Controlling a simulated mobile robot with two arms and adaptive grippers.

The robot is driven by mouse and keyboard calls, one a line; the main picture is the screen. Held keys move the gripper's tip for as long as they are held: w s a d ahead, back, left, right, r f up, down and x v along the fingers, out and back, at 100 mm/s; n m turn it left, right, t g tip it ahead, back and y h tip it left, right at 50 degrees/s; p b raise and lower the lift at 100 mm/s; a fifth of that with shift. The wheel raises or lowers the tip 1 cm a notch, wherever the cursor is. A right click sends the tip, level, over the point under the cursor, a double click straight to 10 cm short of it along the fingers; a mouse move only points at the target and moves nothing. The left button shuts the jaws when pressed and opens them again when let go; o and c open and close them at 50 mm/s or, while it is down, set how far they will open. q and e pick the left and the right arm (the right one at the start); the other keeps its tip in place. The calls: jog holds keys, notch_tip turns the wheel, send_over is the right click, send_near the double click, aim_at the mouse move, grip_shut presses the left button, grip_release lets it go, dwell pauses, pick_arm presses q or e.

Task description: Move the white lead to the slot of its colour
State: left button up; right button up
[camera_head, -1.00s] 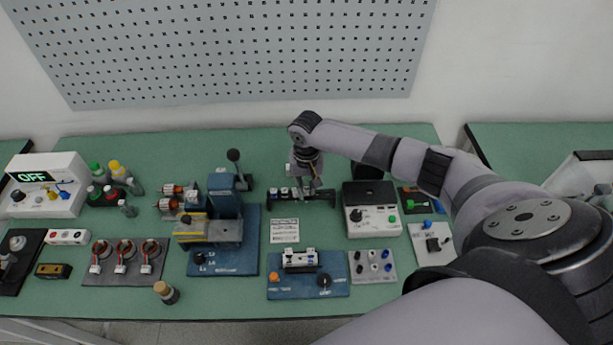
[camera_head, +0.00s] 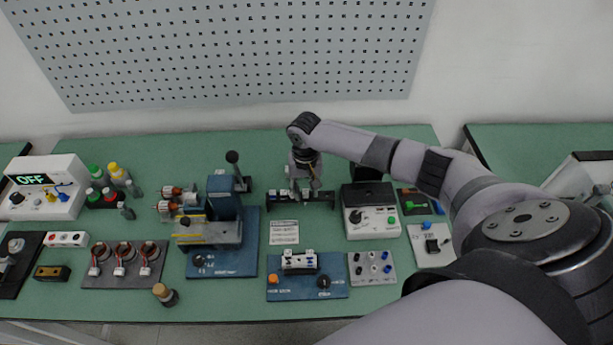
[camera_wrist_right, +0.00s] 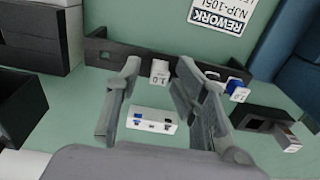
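A small white piece marked 1.0 (camera_wrist_right: 160,72) sits at the dark rack (camera_wrist_right: 110,52), seen between my fingers in the right wrist view; I cannot tell whether it is the white lead's end. A similar piece with blue (camera_wrist_right: 237,88) is at the same rack, beyond the right-hand finger. A white block with black and blue marks (camera_wrist_right: 152,127) shows on the green table between the fingers. My right gripper (camera_wrist_right: 155,95) is open around empty space, with no hold visible. In the head view my right gripper (camera_head: 305,192) is over the dark rack (camera_head: 325,198). Slot colours are unclear.
A white-fronted box with a dark top (camera_head: 372,222) stands right of the rack. A blue press (camera_head: 224,205) stands to the left. A rework card (camera_head: 284,232), a blue test board (camera_head: 300,289) and a grey socket plate (camera_head: 358,274) lie in front.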

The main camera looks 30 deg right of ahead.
aim_at(306, 191)
notch_tip(306, 191, up, 12)
dwell(0.4)
jog(key=shift+d+f, duration=0.1)
jog(key=shift+f, duration=0.05)
